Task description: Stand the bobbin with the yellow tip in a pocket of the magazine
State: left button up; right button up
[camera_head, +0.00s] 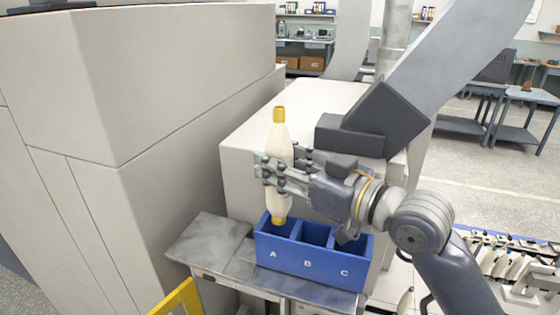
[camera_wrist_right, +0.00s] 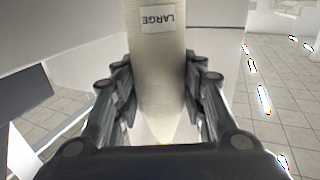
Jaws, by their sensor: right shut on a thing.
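The bobbin (camera_head: 279,150) is cream coloured with a yellow tip at the top and a yellow end at the bottom. My right gripper (camera_head: 272,174) is shut on it and holds it nearly upright. In the right wrist view the bobbin (camera_wrist_right: 158,70) sits between the fingers (camera_wrist_right: 160,95) and bears an upside-down label reading LARGE. The blue magazine (camera_head: 308,264) has pockets marked A, B and C. The bobbin's lower end shows at the opening of pocket A; I cannot tell how deep it is. My left gripper is not in view.
The magazine stands on a grey marbled stand (camera_head: 214,247) beside large pale machine housings (camera_head: 190,180). Several more bobbins (camera_head: 505,262) lie at the lower right. A yellow frame (camera_head: 180,300) is at the bottom left.

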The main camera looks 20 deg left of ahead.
aim_at(285, 215)
jog(key=shift+f+b, duration=0.5)
jog(key=shift+f, duration=0.3)
jog(key=shift+f+b, duration=3)
jog(key=shift+f, duration=1.65)
jog(key=o, duration=1.2)
jog(key=shift+d, duration=0.15)
